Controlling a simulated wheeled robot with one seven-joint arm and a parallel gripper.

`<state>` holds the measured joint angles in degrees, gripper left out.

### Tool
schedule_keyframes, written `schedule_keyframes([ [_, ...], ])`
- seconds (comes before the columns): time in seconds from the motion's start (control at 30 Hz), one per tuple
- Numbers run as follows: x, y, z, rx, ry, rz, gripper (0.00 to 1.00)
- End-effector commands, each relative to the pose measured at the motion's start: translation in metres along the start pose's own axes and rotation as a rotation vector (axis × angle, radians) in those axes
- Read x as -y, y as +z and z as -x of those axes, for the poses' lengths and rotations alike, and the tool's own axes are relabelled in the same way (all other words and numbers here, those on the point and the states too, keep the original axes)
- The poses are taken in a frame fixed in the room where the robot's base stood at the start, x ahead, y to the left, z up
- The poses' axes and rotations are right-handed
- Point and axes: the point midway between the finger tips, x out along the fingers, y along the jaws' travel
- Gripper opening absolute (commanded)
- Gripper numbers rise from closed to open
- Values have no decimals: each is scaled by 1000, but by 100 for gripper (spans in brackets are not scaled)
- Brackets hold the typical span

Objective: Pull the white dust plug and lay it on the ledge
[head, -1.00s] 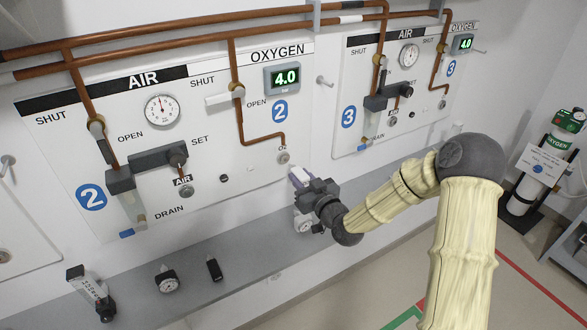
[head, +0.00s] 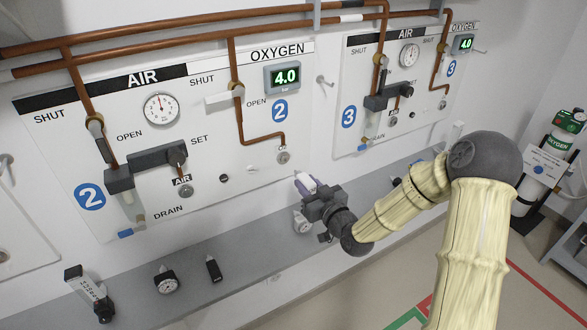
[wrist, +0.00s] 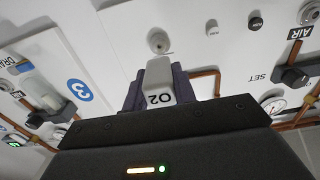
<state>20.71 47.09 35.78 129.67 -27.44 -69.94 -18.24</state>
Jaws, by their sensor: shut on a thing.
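The white dust plug (head: 306,182), marked O2 in the wrist view (wrist: 159,82), sits between the purplish fingers of my gripper (head: 305,184). My gripper is shut on it and holds it in the air in front of panel 2. The round oxygen outlet (head: 283,157) shows bare on the panel, up and left of the plug. In the wrist view the outlet (wrist: 158,42) is just beyond the plug's end, apart from it. The grey ledge (head: 246,262) runs along the wall below the gripper.
On the ledge are a flowmeter (head: 90,293), a round gauge (head: 166,281) and a small black item (head: 213,269). A whitish round fitting (head: 301,221) is close below my gripper. Bare ledge lies between the black item and that fitting. Copper pipes cross above.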

Motion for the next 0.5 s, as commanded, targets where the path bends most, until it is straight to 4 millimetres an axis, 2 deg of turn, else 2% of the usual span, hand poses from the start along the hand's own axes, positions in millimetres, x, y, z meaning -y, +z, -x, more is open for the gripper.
schedule_keyframes([
  [0.5, 0, 0, 17, 0, 0, 1, 0],
])
